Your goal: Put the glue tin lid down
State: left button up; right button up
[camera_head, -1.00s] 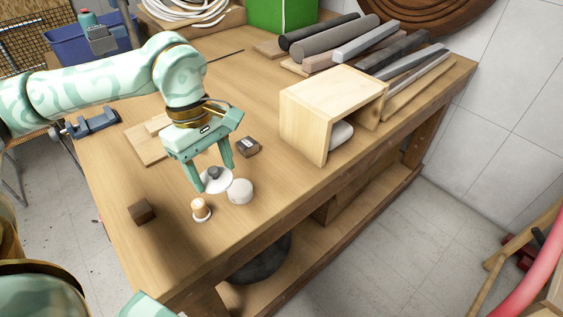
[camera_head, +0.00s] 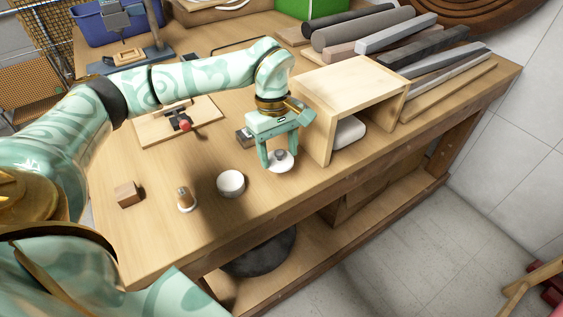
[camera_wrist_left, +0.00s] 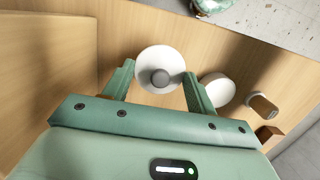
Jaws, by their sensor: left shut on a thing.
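The glue tin lid (camera_head: 280,163) is a white disc with a grey knob. My left gripper (camera_head: 279,158) is shut on it, one finger at each side. In the left wrist view the lid (camera_wrist_left: 152,84) shows flat between the fingertips (camera_wrist_left: 159,84), knob facing me. It is low over the bench near its front edge; I cannot tell whether it touches the wood. The open white round tin (camera_head: 231,185) stands to its left, apart from it. It also shows in the wrist view (camera_wrist_left: 218,92). My right gripper is not in view.
A dark block (camera_head: 244,138) is behind the lid. An open wooden box (camera_head: 355,82) stands close to the right of my gripper.

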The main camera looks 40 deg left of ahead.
aim_at(280, 161)
pick_arm(q)
jog(key=shift+w+f, duration=0.2)
jog(key=shift+f, duration=0.05)
jog(key=shift+w+a+f, duration=0.15)
jog(key=shift+w+f, duration=0.05)
jog(key=shift+f, duration=0.05)
notch_tip(280, 161, down, 4)
jog(key=shift+w+r+b, duration=0.15)
jog(key=shift+r+b, duration=0.05)
jog(key=shift+b, duration=0.55)
jog(key=shift+r, duration=0.15)
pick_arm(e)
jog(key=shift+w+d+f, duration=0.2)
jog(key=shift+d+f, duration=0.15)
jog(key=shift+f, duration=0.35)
pick_arm(q)
jog(key=o, duration=1)
jog(key=shift+a, duration=0.1)
